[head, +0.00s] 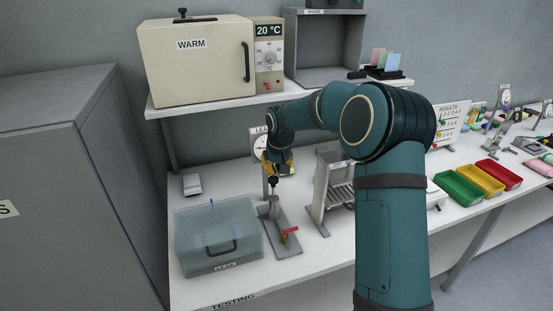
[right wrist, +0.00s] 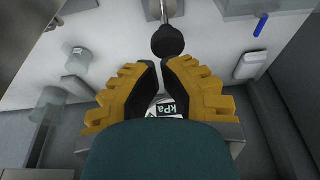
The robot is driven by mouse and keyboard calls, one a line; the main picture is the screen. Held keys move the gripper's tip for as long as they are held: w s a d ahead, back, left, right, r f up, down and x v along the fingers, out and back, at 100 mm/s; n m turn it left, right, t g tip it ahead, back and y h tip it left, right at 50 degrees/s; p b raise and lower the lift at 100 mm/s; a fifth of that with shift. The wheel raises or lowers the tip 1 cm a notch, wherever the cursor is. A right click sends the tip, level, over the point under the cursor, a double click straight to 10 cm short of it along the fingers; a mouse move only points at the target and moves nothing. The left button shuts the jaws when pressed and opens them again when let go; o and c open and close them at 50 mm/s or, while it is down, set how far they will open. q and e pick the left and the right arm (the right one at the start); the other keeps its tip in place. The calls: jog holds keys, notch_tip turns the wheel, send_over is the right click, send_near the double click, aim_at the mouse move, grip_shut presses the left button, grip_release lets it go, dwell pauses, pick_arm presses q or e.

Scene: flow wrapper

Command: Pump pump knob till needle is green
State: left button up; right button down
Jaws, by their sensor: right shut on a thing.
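The pump knob (head: 272,181) is black and sits on a rod above the grey pump (head: 282,238) on the bench. It also shows as a dark round knob in the right wrist view (right wrist: 168,42). My right gripper (head: 276,172), with yellow fingers, is shut on the knob from above; its fingertips also show in the right wrist view (right wrist: 163,65). The white gauge (head: 257,143) stands behind it, partly covered by my arm. Its kPa mark (right wrist: 165,109) shows between my fingers. The needle and its colour cannot be made out. My left gripper is not in view.
A clear box (head: 192,240) labelled LEAK stands left of the pump. A red valve handle (head: 289,233) is on the pump base. A metal stand (head: 319,195) is to the right. The shelf (head: 215,108) carries a WARM oven (head: 190,70) above.

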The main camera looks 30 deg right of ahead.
aim_at(277, 178)
jog(key=shift+f, duration=0.6)
notch_tip(277, 178, down, 5)
jog(key=b, duration=0.2)
jog(key=shift+f+b, duration=0.1)
jog(key=shift+b, duration=0.2)
jog(key=shift+r+p, duration=0.5)
jog(key=shift+r, duration=0.1)
notch_tip(277, 178, up, 4)
jog(key=shift+s+r+p, duration=0.1)
jog(key=shift+r+p, duration=0.1)
jog(key=shift+p, duration=1.05)
jog(key=v, duration=0.8)
jog(key=shift+r+p, duration=0.3)
jog(key=shift+s+a, duration=0.1)
jog(key=shift+s, duration=0.05)
